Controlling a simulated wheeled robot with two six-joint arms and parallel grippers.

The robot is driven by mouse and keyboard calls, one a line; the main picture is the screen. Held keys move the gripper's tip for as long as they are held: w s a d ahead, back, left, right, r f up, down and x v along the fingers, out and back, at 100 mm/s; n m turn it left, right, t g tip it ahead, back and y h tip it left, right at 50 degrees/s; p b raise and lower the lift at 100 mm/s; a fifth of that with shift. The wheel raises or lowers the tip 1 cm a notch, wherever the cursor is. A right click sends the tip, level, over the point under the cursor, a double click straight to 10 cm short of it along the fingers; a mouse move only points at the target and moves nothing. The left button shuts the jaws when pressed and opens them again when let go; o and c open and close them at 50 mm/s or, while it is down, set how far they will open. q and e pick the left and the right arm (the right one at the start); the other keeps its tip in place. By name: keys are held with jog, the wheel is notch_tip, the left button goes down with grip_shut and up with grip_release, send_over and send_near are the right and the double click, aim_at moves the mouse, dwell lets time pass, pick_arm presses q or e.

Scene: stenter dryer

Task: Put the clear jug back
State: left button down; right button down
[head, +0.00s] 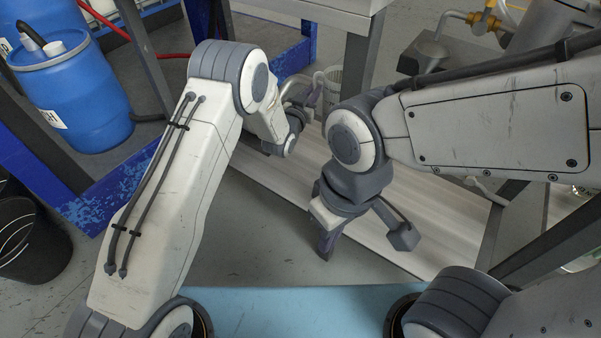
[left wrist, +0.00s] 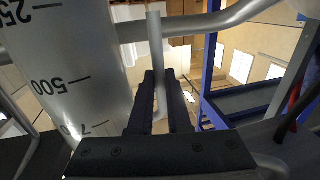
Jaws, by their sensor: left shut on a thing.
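The clear jug (head: 333,82) shows in the head view as a small pale upright shape beyond my left wrist, partly hidden. In the left wrist view the jug (left wrist: 68,75) fills the left side, translucent grey with dark volume marks such as 250 and 500. My left gripper (head: 318,92) is at the jug's side. In the left wrist view its two dark fingers (left wrist: 160,85) are shut on a thin upright grey bar that looks like the jug's handle. I cannot tell whether the jug rests on anything. My right gripper (head: 364,240) hangs open and empty, pointing down, above the pale board.
A pale board or bench top (head: 440,225) lies below both arms. A blue drum (head: 75,95) stands at the left, above a black bucket (head: 32,240). A metal table leg (head: 358,62) stands behind the jug. Metal equipment with brass fittings (head: 485,22) is at the upper right.

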pick_arm(q)
jog(key=s+a+f+b, duration=0.5)
jog(key=a+f+b, duration=0.1)
jog(key=a+f, duration=0.4)
jog(key=shift+s+f+b, duration=0.15)
jog(key=shift+f+b, duration=0.15)
jog(key=shift+f, duration=0.25)
jog(key=c, duration=1.3)
grip_release()
jog(key=shift+f, duration=0.1)
jog(key=o, duration=0.4)
jog(key=shift+o, duration=0.2)
